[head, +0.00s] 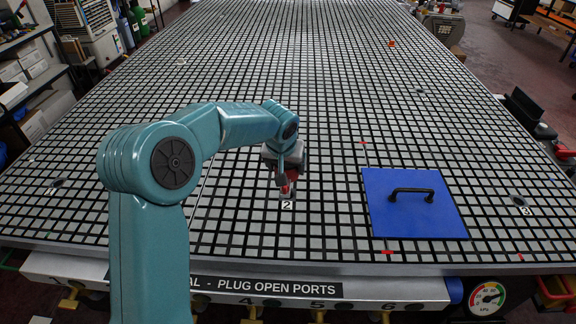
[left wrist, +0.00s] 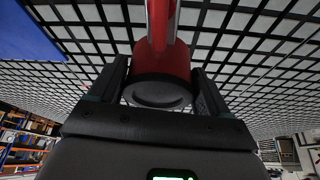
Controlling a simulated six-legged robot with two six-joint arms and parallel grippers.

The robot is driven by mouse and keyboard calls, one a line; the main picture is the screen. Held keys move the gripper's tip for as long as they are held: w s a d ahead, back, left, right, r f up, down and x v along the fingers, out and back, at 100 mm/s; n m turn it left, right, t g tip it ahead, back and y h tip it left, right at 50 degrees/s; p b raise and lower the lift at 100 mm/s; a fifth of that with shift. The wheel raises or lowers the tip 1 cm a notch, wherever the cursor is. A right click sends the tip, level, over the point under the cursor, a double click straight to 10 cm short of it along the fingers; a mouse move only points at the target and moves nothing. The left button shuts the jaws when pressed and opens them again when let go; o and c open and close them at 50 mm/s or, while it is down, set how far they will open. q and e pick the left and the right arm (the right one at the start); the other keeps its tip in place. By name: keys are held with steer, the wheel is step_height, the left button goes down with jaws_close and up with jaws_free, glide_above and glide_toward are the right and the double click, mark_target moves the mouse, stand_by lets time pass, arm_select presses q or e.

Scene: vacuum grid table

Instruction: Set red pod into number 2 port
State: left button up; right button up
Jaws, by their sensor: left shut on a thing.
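My left gripper (head: 284,178) is low over the near middle of the grid table. It is shut on the red pod (head: 287,188), which shows as a small red patch below the jaws. In the left wrist view the red pod (left wrist: 163,72) is a red cylinder with a grey end, between the two dark fingers. The number 2 label (head: 287,205) lies on the table just in front of the pod. The number 2 port itself is hidden, and I cannot tell whether the pod touches the table. My right gripper is not in view.
A blue plate (head: 415,222) with a black handle (head: 411,193) lies right of the gripper. A label 3 (head: 526,211) and a dark port (head: 518,200) are at the far right. Small red scraps lie about. The grid table (head: 300,70) is mostly clear behind.

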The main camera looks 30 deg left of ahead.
arm_select(q)
steer(key=shift+w+a+f, duration=0.1)
steer(key=shift+w+f, duration=0.15)
steer(key=shift+w, duration=0.15)
steer(key=shift+s+d+f+b, duration=0.2)
steer(key=shift+s+f+b, duration=0.15)
steer(key=shift+b, duration=0.4)
steer(key=f+b, duration=0.1)
steer(key=f, duration=0.1)
steer(key=f+b, duration=0.2)
steer(key=shift+w, duration=0.2)
steer(key=shift+s+f+b, duration=0.15)
steer(key=shift+f+b, duration=0.2)
steer(key=shift+b, duration=0.3)
steer(key=shift+f, duration=0.15)
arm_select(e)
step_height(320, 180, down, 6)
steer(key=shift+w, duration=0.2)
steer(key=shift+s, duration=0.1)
